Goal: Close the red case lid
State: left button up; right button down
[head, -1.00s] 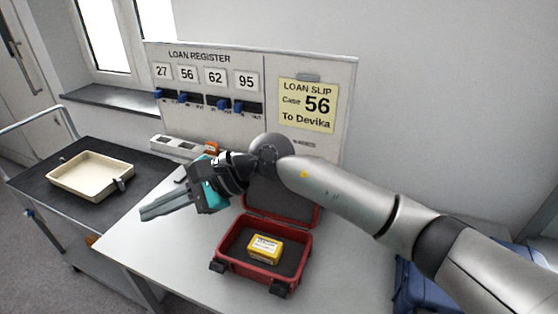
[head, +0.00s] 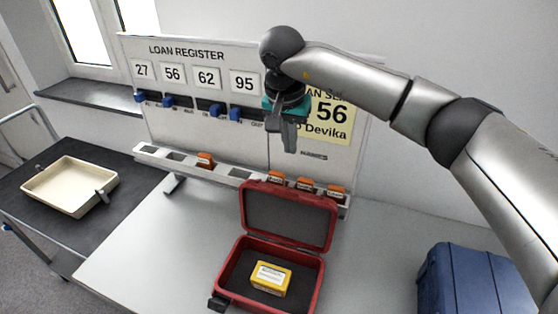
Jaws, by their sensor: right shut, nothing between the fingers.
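The red case (head: 229,272) stands on the table with its red lid (head: 289,219) open and tilted up at the back. A yellow box with a white label (head: 268,279) lies inside on the dark foam. My right gripper (head: 290,145) is shut and empty. It points down in front of the loan board, above and behind the lid, and does not touch it. My left gripper is not in view.
The loan register board (head: 200,130) stands behind, with a rail (head: 225,172) holding several orange-topped items below it. A blue case (head: 468,280) is at right. A cream tray (head: 70,187) sits on the dark cart at left. The table left of the red case is clear.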

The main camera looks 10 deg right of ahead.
send_over(288, 188)
jog(key=w+d, duration=0.1)
jog(key=s+a+x, duration=0.1)
jog(key=x, duration=0.4)
jog(key=p+x, duration=0.1)
jog(key=x, duration=0.4)
jog(key=shift+w, duration=0.1)
jog(key=shift+s+a+r+p, duration=0.2)
jog(key=shift+s+a+p, duration=0.3)
jog(key=shift+s, duration=0.35)
jog(key=shift+s+a, duration=0.4)
jog(key=shift+s, duration=0.1)
jog(key=shift+s+a, duration=0.1)
jog(key=shift+s, duration=0.05)
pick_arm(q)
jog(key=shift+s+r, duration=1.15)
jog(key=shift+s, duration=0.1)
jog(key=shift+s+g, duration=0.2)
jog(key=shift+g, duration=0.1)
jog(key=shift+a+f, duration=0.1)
